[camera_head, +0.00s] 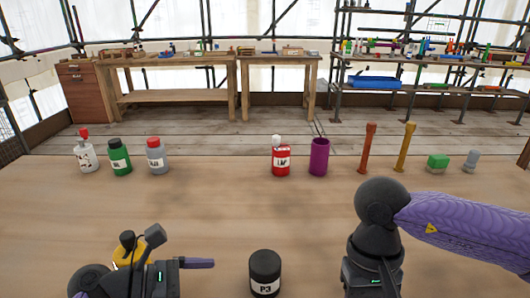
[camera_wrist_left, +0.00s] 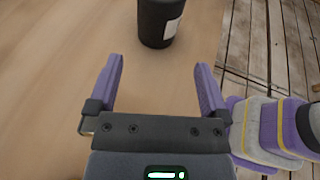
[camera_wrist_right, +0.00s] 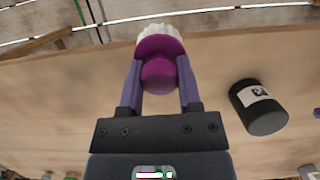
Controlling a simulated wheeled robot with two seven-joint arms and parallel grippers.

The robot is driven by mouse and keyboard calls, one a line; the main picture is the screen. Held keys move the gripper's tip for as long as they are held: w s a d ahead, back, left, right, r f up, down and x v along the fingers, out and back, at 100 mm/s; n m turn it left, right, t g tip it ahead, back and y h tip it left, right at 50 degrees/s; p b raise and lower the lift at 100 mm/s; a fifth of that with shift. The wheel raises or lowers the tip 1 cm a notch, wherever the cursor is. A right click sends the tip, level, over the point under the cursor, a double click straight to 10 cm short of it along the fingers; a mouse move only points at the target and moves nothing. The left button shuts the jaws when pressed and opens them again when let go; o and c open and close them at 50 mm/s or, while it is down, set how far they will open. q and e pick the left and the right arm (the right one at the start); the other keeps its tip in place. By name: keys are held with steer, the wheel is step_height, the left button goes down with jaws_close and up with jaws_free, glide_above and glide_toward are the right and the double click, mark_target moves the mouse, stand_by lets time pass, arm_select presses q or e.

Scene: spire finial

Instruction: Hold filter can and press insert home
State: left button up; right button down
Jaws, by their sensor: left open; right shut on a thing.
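A black can labelled P3 (camera_head: 264,272) stands upright on the table at the front, and it also shows in the left wrist view (camera_wrist_left: 158,22) and the right wrist view (camera_wrist_right: 262,108). My left gripper (camera_wrist_left: 160,63) is open and empty, its fingers pointing toward the can and apart from it. My right gripper (camera_wrist_right: 160,68) is shut on a purple insert (camera_wrist_right: 158,75) with a white ridged end (camera_wrist_right: 160,33). It holds the insert beside the can, not touching it. In the head view the right fingers and the insert are out of sight.
Along the table's far side stand white (camera_head: 87,157), green (camera_head: 120,158), grey (camera_head: 156,158) and red (camera_head: 281,159) bottles, a purple cup (camera_head: 319,158), upright orange (camera_head: 367,150) and yellow (camera_head: 405,148) tools, and a green block (camera_head: 438,163). The table's middle is clear.

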mark_target(252, 279)
arm_select(q)
steer(key=shift+w, duration=0.25)
arm_select(e)
steer(key=shift+w, duration=0.2)
arm_select(q)
steer(key=shift+w+d+f, duration=0.1)
steer(key=shift+w+d, duration=0.05)
steer(key=shift+d, duration=0.25)
steer(key=b+x, duration=0.2)
steer(key=x, duration=0.5)
steer(key=shift+d+f, duration=0.3)
arm_select(e)
step_height(252, 279, down, 2)
steer(key=shift+f, duration=0.1)
arm_select(q)
steer(key=shift+w+d, duration=0.2)
steer(key=shift+d, duration=0.45)
arm_select(e)
steer(key=shift+f, duration=0.25)
arm_select(q)
steer(key=c, duration=0.7)
steer(key=shift+o, duration=0.2)
